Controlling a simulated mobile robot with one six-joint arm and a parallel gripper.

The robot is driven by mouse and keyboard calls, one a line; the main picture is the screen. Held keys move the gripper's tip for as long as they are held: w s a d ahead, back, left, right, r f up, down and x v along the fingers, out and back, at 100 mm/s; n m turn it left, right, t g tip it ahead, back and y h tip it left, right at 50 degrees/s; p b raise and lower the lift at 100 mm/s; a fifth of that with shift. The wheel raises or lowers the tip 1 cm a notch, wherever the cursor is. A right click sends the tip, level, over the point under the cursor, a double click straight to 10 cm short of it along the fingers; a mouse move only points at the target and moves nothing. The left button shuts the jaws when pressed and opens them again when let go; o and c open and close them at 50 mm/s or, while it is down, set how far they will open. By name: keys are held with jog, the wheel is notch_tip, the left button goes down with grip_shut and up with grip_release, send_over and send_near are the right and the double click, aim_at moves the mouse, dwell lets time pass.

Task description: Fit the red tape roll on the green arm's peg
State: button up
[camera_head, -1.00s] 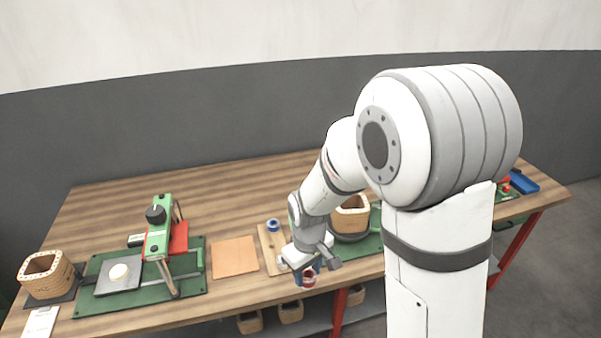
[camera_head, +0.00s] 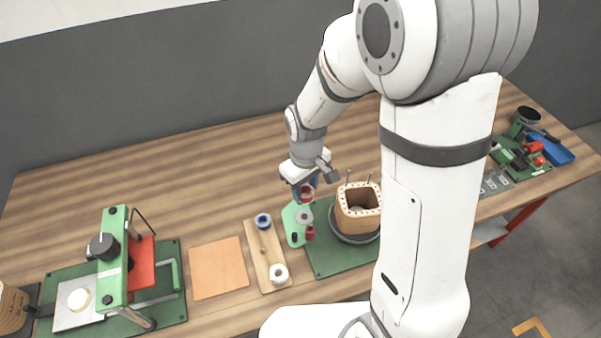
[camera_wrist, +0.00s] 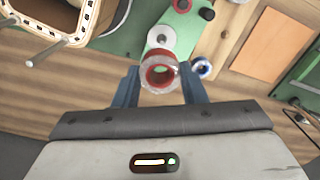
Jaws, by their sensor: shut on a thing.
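My gripper (camera_head: 305,187) is shut on the red tape roll (camera_head: 307,195) and holds it above the table. In the wrist view the roll (camera_wrist: 160,72) sits between the two blue-grey fingers, its hole facing the camera. A green arm (camera_head: 292,222) lies beyond the roll, with a pale round disc (camera_head: 304,216), a black knob and a red part on it. In the wrist view the green arm (camera_wrist: 187,24) and the pale disc (camera_wrist: 161,38) appear just past the roll. The roll looks apart from the arm. I cannot make out a peg clearly.
A wooden coil form (camera_head: 358,210) with upright rods stands right of the green arm. A wooden board (camera_head: 261,252) left of it carries a blue roll (camera_head: 263,221) and a white roll (camera_head: 279,274). A green press (camera_head: 112,262) stands far left. The table behind is clear.

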jog(key=shift+s+a+f+b, duration=0.1)
jog(key=shift+s+f+b, duration=0.1)
jog(key=shift+f+b, duration=0.4)
jog(key=b, duration=0.3)
send_over(304, 213)
jog(key=shift+f, duration=2.25)
jog(key=shift+f+b, duration=0.4)
jog(key=shift+f+b, duration=0.45)
jog(key=shift+f, duration=0.05)
jog(key=shift+f, duration=0.25)
jog(key=shift+f+b, duration=0.4)
jog(key=shift+b, duration=0.2)
jog(key=shift+f, duration=0.15)
